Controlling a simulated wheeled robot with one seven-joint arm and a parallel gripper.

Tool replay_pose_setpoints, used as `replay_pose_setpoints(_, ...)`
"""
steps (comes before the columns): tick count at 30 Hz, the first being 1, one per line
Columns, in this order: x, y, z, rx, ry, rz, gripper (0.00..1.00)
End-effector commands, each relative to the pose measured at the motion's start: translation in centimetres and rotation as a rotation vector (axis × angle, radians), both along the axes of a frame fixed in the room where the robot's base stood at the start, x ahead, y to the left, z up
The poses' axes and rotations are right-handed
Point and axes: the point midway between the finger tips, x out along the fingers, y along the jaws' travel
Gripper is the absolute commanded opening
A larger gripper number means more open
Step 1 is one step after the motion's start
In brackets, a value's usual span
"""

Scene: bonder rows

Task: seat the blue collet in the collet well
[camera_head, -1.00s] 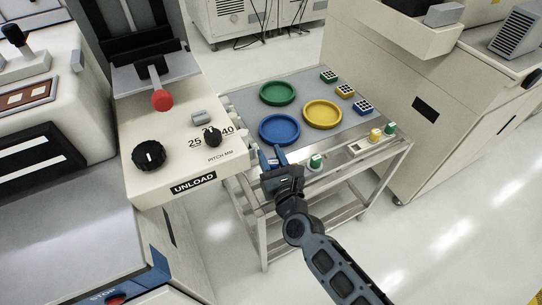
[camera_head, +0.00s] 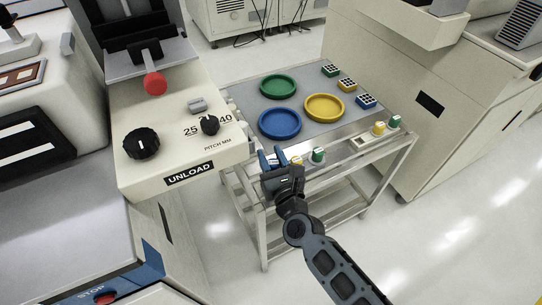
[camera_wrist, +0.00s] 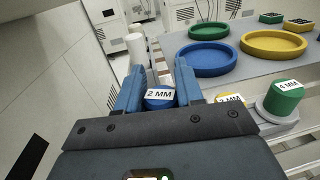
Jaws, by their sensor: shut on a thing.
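My gripper (camera_head: 271,158) is at the front left corner of the cart. In the wrist view its blue fingers (camera_wrist: 158,92) are shut on the blue collet (camera_wrist: 160,98), a short cylinder whose top label reads 2 MM. The collet's lower part is hidden by the gripper body, so I cannot tell whether it touches anything below. A yellow collet (camera_wrist: 230,101) and a green collet marked 4 MM (camera_wrist: 283,103) stand to its right; the head view shows this yellow collet (camera_head: 297,161) and green collet (camera_head: 318,155) too. I cannot identify the collet well with certainty.
The cart's grey top (camera_head: 310,78) holds blue (camera_head: 279,136), yellow (camera_head: 324,119) and green (camera_head: 278,96) round trays and several small blocks. A cream holder (camera_head: 362,143) and two more collets are at its front right. The UNLOAD machine (camera_head: 148,176) stands close left.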

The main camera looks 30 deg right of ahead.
Motion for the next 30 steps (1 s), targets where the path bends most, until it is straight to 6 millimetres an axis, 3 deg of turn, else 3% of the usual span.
replay_pose_setpoints(17,0.0,0.0,0.0,0.000,0.000,0.000,0.07)
replay_pose_setpoints(30,0.0,0.0,-1.7,0.000,0.000,0.000,0.07)
